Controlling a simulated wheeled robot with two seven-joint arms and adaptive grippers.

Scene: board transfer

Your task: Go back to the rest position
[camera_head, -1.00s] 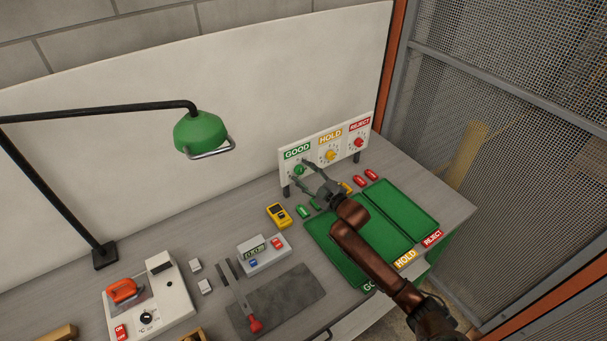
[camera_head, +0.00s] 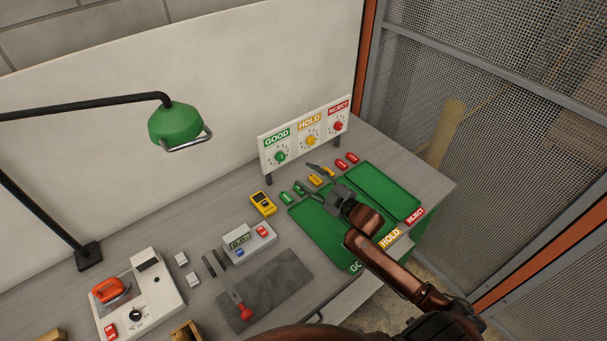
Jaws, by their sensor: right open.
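My right gripper (camera_head: 312,180) is open and empty. It hangs above the back part of the green trays, in front of the sign panel (camera_head: 308,138). The panel carries a green GOOD dial (camera_head: 280,157), a yellow HOLD dial (camera_head: 311,141) and a red REJECT dial (camera_head: 338,126). My right arm reaches in from the lower right across the trays and hides part of them. My left gripper is not in view.
The GOOD tray (camera_head: 325,236) and REJECT tray (camera_head: 383,190) lie at the right of the bench. Several coloured tags (camera_head: 340,164) lie behind them. A yellow meter (camera_head: 263,203), a display box (camera_head: 249,243), a grey mat (camera_head: 270,288) and a green lamp (camera_head: 175,124) are further left.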

